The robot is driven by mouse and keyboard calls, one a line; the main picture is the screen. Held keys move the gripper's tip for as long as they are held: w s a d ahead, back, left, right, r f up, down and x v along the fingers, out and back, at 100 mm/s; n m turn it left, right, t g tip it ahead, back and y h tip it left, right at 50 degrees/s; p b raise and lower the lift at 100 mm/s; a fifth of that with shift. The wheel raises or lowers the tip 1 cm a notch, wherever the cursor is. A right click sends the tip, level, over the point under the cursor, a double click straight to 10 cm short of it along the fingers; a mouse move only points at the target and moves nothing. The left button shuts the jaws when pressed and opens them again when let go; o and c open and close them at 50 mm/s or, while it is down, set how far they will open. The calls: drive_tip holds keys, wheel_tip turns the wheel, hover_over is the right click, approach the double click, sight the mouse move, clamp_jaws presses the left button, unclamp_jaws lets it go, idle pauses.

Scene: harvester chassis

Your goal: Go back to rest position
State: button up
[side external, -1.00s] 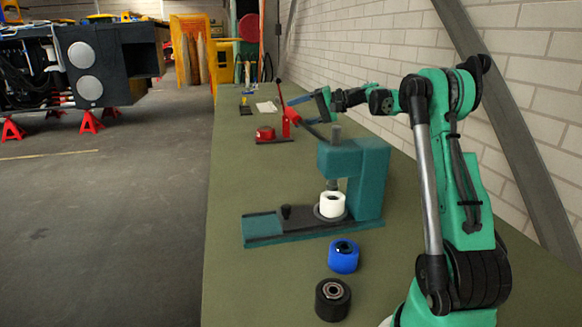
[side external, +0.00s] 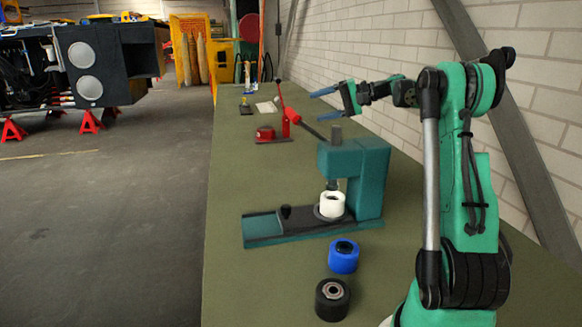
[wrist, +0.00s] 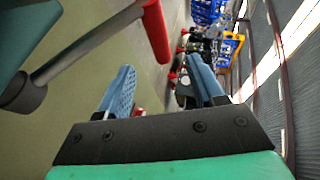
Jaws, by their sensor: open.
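My gripper (side external: 318,103) is open and empty. In the side external view it hangs in the air over the bench, above and behind the teal press (side external: 371,178), with its blue fingers pointing left. In the wrist view my gripper (wrist: 160,88) shows two blue fingers spread apart with nothing between them.
A white roller (side external: 331,205) sits under the teal press. A blue roller (side external: 344,257) and a black roller (side external: 332,299) stand on the near green bench (side external: 240,285). A brick wall (side external: 400,40) runs along the right. The bench's left side is mostly clear.

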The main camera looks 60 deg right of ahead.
drive_tip(key=w+a+f+m+g, duration=0.1)
drive_tip(key=a+f+m+g, duration=0.15)
drive_tip(key=a, duration=1.35)
drive_tip(key=s+a+f+n+g+h, duration=0.2)
drive_tip(key=s+a+f+n, duration=0.1)
drive_tip(key=a+n, duration=0.4)
drive_tip(key=s+a+f+n+g+h, duration=0.1)
drive_tip(key=s+a+f+n, duration=0.3)
drive_tip(key=a+n, duration=0.4)
drive_tip(key=shift+a+f+g+h, duration=0.25)
drive_tip(key=shift+f+g+h, duration=0.1)
drive_tip(key=shift+f+h, duration=0.45)
drive_tip(key=shift+o, duration=0.2)
drive_tip(key=shift+s+r, duration=0.1)
drive_tip(key=shift+r, duration=0.05)
